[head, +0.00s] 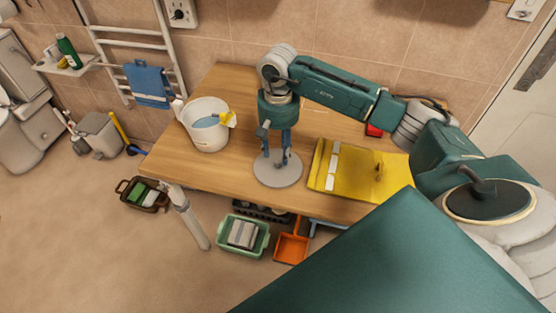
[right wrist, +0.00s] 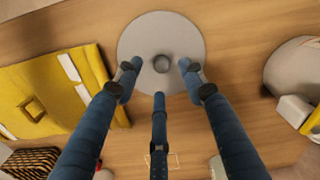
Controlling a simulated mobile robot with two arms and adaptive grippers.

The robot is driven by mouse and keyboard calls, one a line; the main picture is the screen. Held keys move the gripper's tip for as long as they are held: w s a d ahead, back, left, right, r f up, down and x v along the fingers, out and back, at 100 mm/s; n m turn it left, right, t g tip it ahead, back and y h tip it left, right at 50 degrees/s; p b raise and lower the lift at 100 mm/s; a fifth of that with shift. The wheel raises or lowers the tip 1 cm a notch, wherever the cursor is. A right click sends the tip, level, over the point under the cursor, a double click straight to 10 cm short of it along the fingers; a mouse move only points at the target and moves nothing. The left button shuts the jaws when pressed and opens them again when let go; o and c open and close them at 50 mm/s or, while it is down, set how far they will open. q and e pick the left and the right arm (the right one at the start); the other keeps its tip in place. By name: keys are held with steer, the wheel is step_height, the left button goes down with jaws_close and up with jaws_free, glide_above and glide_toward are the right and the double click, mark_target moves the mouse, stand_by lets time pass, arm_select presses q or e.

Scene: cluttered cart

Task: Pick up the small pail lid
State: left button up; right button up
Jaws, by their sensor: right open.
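The small pail lid is a flat grey disc (head: 289,177) lying on the wooden cart top near its front edge. In the right wrist view the lid (right wrist: 140,35) shows a small round knob in its middle. My right gripper (head: 276,157) points down over the lid. In the right wrist view its blue fingers (right wrist: 159,72) are spread apart around the knob, with nothing held between them. Whether the fingertips touch the lid is hard to tell. My left gripper is not in view.
A white pail (head: 203,138) with blue contents and a yellow item at its rim stands left of the lid. The wooden cart top (head: 240,85) is bare behind the pail. An orange dustpan (head: 291,247) lies below.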

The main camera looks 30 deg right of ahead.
mark_target(278, 161)
step_height(278, 161, down, 5)
steer(key=shift+w+f+b, duration=0.1)
steer(key=shift+w+b, duration=0.05)
steer(key=shift+b, duration=1)
jaws_close()
